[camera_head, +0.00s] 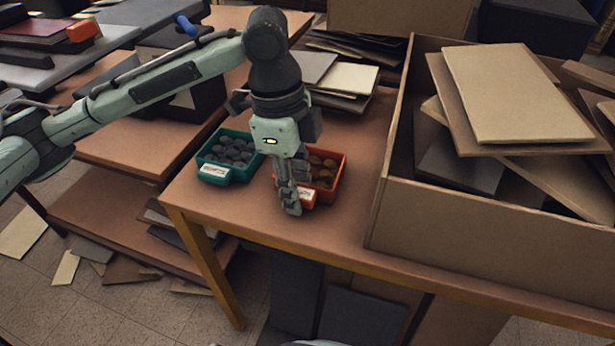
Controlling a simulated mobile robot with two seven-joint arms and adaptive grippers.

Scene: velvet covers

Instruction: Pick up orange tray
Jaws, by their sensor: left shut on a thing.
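The orange tray (339,172) sits on the brown table, holding several brownish round pieces. A pale label shows on its front, partly covered by my gripper. My left gripper (290,205) points down at the tray's near left side and is shut on it. The fingers hide the tray's left wall and part of its front. Whether the tray is lifted off the table cannot be told. My right gripper is not in view.
A teal tray (213,174) of dark round pieces stands just left of the orange one. A large cardboard box (470,232) full of boards stands at the right. Stacked sheets (345,78) lie behind. The table (330,230) is clear in front.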

